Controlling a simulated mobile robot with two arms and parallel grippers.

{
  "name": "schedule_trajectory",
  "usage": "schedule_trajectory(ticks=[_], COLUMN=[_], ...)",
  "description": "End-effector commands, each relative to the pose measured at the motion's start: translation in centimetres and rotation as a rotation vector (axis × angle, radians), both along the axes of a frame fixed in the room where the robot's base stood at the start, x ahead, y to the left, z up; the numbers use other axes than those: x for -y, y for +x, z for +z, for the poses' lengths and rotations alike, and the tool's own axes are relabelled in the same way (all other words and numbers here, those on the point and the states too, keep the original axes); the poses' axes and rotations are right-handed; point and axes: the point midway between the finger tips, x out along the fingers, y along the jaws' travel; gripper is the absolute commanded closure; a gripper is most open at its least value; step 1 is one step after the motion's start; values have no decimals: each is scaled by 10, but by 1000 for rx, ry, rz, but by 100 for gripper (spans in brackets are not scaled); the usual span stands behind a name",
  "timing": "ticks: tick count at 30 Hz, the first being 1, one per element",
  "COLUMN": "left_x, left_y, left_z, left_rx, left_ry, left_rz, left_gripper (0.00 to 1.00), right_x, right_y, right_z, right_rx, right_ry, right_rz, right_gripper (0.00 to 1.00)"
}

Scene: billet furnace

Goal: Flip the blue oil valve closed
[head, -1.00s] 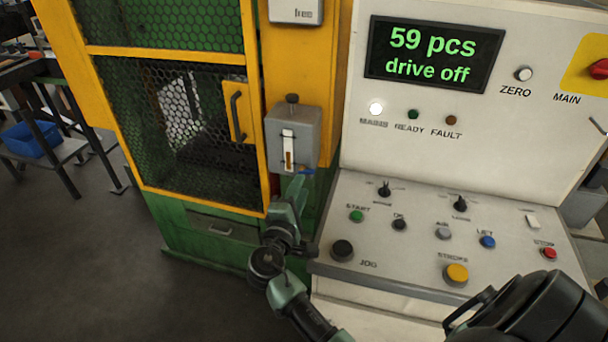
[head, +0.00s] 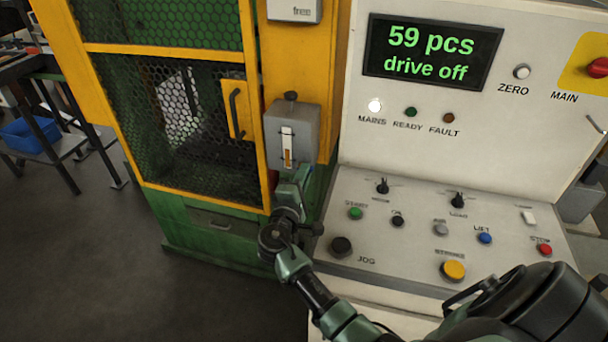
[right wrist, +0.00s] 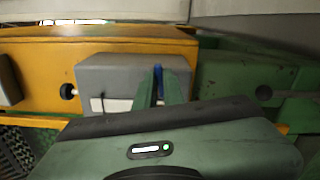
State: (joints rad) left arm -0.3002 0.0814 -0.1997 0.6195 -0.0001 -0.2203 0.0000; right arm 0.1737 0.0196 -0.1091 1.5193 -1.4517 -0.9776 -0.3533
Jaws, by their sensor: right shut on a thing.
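The blue oil valve (right wrist: 158,76) shows in the right wrist view as a narrow blue lever at the grey oil box (right wrist: 112,72). My right gripper (right wrist: 160,88) is shut on this lever, with its green fingers on either side of it. In the head view the grey oil box (head: 291,138), with an upright sight glass, is mounted on the yellow press frame. My right gripper (head: 292,184) is just below the box there and hides the valve. My left gripper is not in view.
A sloped control desk (head: 400,245) with several buttons and knobs stands right of my right gripper. Its display (head: 432,52) reads 59 pcs, drive off. A yellow-framed mesh guard door (head: 180,120) is to the left. Open floor (head: 90,270) lies at lower left.

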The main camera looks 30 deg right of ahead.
Motion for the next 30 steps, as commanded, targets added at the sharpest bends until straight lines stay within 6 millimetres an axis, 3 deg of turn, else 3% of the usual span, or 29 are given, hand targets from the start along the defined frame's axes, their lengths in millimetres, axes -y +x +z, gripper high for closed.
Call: schedule_trajectory(ticks=[9, 21, 22, 24, 30], left_x=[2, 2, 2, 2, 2], left_y=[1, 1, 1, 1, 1], left_z=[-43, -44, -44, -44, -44], left_rx=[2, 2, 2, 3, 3], left_ry=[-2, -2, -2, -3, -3], left_rz=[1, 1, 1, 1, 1], left_gripper=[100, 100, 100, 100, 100], right_x=[0, 0, 0, 0, 0], right_y=[0, 0, 0, 0, 0], right_z=[-9, -5, -5, -5, -5], right_rx=[146, 171, 171, 171, 170], right_ry=[123, 149, 149, 149, 147], right_rz=[1, 0, 0, 0, 0], right_gripper=[100, 100, 83, 69, 69])
